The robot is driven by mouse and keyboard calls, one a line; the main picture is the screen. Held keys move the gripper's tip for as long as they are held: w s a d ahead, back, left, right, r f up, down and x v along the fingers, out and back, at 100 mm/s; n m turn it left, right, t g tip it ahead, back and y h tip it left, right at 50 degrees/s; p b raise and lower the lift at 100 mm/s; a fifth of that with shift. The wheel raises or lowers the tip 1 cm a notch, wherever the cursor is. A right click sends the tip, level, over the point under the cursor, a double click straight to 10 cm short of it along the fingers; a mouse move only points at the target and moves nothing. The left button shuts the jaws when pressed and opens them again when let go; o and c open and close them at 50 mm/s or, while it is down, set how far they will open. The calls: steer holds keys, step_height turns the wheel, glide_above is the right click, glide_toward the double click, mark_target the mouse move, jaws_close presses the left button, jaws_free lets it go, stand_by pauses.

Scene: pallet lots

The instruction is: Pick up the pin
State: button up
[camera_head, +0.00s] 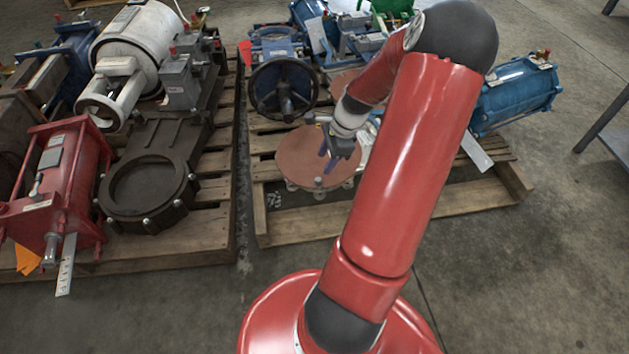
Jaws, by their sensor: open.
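My gripper (328,158) is at the end of the red arm, pointing down over a round reddish-brown disc (292,158) on the right pallet. Its dark fingers, with bluish tips, are apart, and I see nothing held between them. A small pale spot (318,181) shows on the disc just below the fingertips; it is too small to tell whether it is the pin. No pin can be made out for certain elsewhere. My arm hides the area to the right of the disc.
The right wooden pallet (290,232) carries a black handwheel (283,90) behind the disc and a blue cylinder (515,93) at right. The left pallet (205,248) holds a dark round-flanged valve, a white motor and a red actuator (62,180).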

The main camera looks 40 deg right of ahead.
mark_target(320, 179)
steer(key=f, duration=0.1)
steer(key=d+f+m, duration=0.1)
steer(key=f+m, duration=0.1)
steer(key=shift+s+d+f+t+y+b, duration=0.1)
steer(key=shift+d+f+t+y+b, duration=0.2)
steer(key=shift+d, duration=0.05)
steer(key=b+x, duration=0.2)
steer(key=x, duration=0.5)
steer(key=shift+a+r, duration=0.1)
steer(key=shift+c, duration=0.2)
jaws_close()
